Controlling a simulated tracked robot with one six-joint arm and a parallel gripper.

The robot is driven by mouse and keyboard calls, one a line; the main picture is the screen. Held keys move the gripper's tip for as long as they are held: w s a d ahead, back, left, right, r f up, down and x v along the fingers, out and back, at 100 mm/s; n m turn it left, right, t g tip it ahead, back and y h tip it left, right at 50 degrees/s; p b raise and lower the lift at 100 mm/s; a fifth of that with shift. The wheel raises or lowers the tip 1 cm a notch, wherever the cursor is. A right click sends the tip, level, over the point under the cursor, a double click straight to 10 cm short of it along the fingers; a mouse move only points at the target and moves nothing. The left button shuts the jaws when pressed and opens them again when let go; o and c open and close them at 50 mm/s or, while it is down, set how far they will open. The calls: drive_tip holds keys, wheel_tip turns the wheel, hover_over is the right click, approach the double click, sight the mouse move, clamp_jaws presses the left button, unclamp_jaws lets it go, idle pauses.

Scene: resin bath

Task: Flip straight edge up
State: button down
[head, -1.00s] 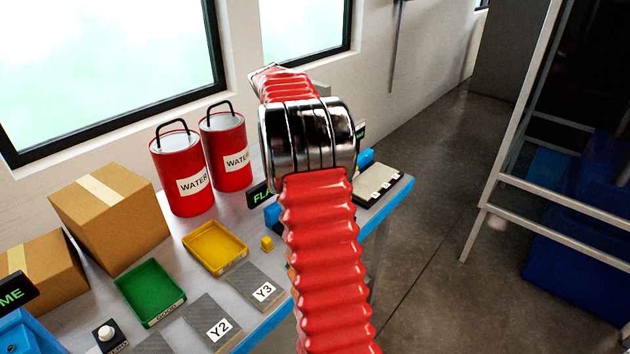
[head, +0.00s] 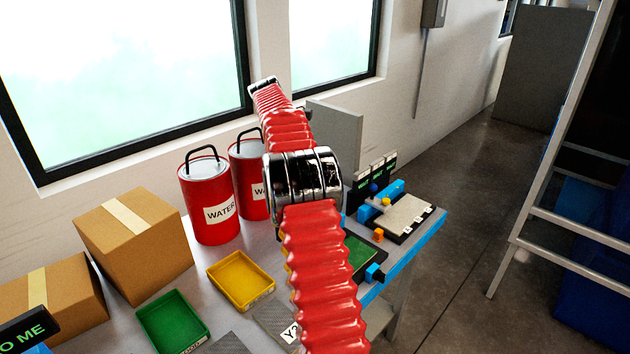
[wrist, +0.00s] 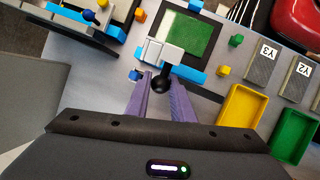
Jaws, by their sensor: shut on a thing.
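In the wrist view, the purple fingers of my gripper (wrist: 162,80) are closed around a black ball knob (wrist: 163,86). The knob joins a pale grey piece with a blue bar (wrist: 178,68), which looks like the straight edge. This piece lies across one end of a green panel (wrist: 188,34) in a dark frame. Its exact tilt is hard to tell from above. In the head view, the green panel (head: 360,253) shows partly behind my red arm, which hides my fingers and the knob.
A yellow tray (head: 241,281) and green tray (head: 172,322) lie on the bench beside cardboard boxes and red WATER cans (head: 208,202). Grey plates marked Y2 (wrist: 299,76) and Y3 (wrist: 262,64) lie near the panel. Another station (head: 405,216) stands at the bench's right end.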

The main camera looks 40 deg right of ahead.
drive_tip(key=shift+w+d+f, duration=0.1)
drive_tip(key=shift+w+f, duration=0.15)
drive_tip(key=shift+w, duration=0.35)
drive_tip(key=shift+w+d+f, duration=0.1)
drive_tip(key=shift+w+f, duration=0.15)
drive_tip(key=shift+w, duration=0.3)
drive_tip(key=c, duration=1.9)
unclamp_jaws()
drive_tip(key=shift+d, duration=0.1)
drive_tip(key=o, duration=0.4)
drive_tip(key=shift+a, duration=0.2)
drive_tip(key=shift+c, duration=0.2)
